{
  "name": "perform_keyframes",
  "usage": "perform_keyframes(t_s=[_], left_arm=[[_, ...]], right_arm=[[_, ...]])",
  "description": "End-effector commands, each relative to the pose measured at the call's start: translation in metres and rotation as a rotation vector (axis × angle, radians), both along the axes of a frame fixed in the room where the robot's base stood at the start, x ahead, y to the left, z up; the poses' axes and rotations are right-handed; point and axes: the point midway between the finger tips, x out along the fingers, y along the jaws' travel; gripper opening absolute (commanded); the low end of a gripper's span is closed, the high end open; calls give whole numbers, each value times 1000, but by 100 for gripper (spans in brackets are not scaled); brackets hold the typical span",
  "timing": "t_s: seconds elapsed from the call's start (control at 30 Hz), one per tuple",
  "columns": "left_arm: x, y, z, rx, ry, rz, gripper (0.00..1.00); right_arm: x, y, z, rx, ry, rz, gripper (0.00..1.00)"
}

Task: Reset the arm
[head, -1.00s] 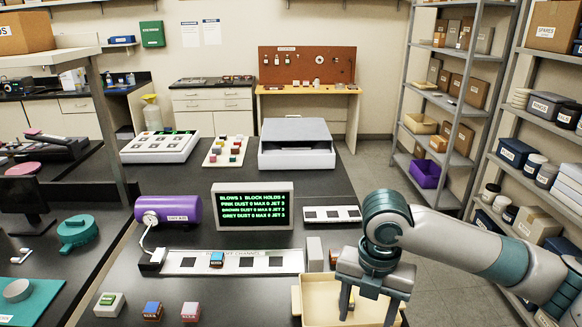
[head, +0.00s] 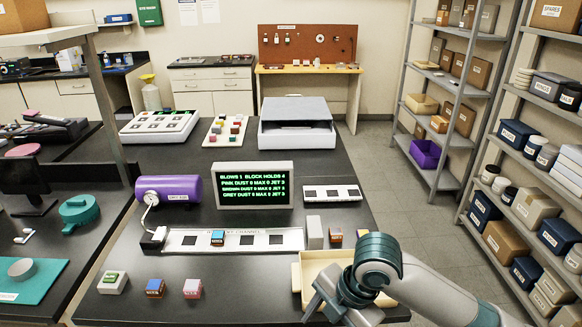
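My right arm comes in from the lower right. Its gripper (head: 318,299) is tilted over the left part of a cream tray (head: 299,272) at the front edge of the bench. The fingers are foreshortened, so I cannot tell whether they are open or hold anything. The wrist hides much of the tray's inside. My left gripper is not in view. A blue-topped block (head: 217,238) sits on the white channel strip (head: 185,238). A purple cylinder (head: 168,189) with a gauge stands behind the strip's left end. The screen (head: 254,186) reads "BLOWS 1" and "BLOCK HOLDS 4".
A grey upright block (head: 315,232) and small blocks (head: 335,237) stand behind the tray. Shelves (head: 437,170) stand at the right beyond open floor.

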Motion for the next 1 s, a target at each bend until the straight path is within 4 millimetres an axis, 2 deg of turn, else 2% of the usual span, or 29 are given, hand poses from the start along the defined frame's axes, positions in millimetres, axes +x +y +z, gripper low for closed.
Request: perform_keyframes(t_s=[0.03, 0.2, 0.47, 0.67, 0.77, 1.0], left_arm=[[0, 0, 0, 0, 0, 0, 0], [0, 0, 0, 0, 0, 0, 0], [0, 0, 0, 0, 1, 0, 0], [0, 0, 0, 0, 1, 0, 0], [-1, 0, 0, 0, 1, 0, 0], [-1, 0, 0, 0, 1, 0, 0]], right_arm=[[-7, 7, -9, 35, 14, -53, 57], [-21, 21, -30, 142, 47, -266, 57], [-41, 22, -62, 274, 119, -636, 57], [-61, 4, -89, 337, 179, -952, 57], [-74, -11, -104, 355, 203, -1116, 57], [-117, -63, -140, 351, 238, -1522, 57]])
